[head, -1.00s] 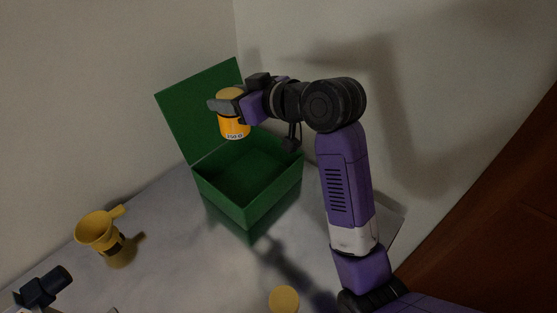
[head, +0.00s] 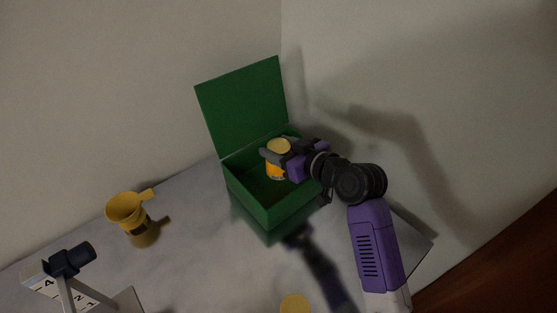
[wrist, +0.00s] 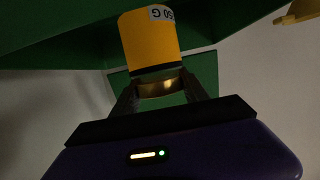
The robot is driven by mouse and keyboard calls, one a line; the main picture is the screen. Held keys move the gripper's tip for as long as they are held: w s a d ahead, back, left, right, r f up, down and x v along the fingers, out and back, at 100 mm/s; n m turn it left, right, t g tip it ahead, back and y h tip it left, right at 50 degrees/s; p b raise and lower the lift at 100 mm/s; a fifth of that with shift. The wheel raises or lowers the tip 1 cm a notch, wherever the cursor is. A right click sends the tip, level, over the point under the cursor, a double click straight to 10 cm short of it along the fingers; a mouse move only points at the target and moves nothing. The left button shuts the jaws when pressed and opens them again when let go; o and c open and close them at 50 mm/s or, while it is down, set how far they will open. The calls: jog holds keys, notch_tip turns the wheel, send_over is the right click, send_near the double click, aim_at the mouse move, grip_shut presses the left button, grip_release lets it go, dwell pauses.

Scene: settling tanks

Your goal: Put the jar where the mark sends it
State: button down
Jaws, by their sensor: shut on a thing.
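My gripper (head: 275,158) is shut on an orange-yellow jar (head: 277,170) with a pale label and a yellow lid. The jar is held inside the mouth of an open green box (head: 247,203), whose lid (head: 243,104) stands raised at the back. The jar also shows in the wrist view (wrist: 149,39) between the fingers (wrist: 160,88), with part of its label reading "50 G". I cannot tell whether the jar touches the box floor.
A yellow funnel-like cup (head: 130,212) stands on the grey table (head: 200,270), left of the box. A dark clamp-like device with a numbered white plate (head: 70,275) is at the lower left. Another yellow round top (head: 294,304) shows at the bottom edge. The table between them is clear.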

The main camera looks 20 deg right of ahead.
jog(key=shift+f, duration=2.4)
jog(key=shift+f, duration=0.15)
jog(key=c, duration=0.6)
grip_release()
jog(key=shift+f, duration=0.1)
jog(key=shift+r, duration=0.25)
jog(key=b+v, duration=0.1)
jog(key=v, duration=1.1)
